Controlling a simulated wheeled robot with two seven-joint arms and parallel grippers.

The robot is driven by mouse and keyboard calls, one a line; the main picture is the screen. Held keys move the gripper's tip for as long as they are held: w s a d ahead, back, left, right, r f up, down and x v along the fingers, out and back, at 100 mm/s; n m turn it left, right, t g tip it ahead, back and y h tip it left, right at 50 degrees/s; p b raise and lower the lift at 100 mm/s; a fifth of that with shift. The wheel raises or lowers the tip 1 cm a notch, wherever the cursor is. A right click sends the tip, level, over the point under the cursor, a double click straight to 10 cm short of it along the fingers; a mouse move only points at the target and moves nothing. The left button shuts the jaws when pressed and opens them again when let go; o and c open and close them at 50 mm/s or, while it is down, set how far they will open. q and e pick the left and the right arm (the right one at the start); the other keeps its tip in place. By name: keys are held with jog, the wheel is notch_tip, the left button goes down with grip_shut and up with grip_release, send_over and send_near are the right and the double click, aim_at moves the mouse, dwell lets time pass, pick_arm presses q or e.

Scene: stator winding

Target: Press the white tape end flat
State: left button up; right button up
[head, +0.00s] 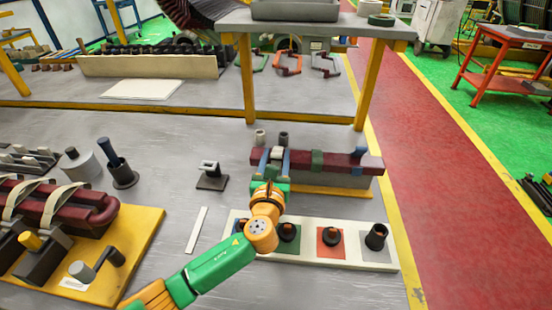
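My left gripper (274,172) is at the near side of the bar's left part, below the pale piece. The orange wrist hides part of it, and its finger opening is unclear. My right gripper is out of view.
A white board (385,262) with coloured squares and dark parts lies right of my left arm. A white strip (197,230) lies on the grey table. A yellow board (140,240) with a maroon coil (65,205) is at left. A shelf post (248,80) stands behind.

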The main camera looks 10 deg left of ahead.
pick_arm(q)
jog(key=shift+o, duration=0.4)
jog(key=shift+s, duration=0.1)
jog(key=s, duration=0.7)
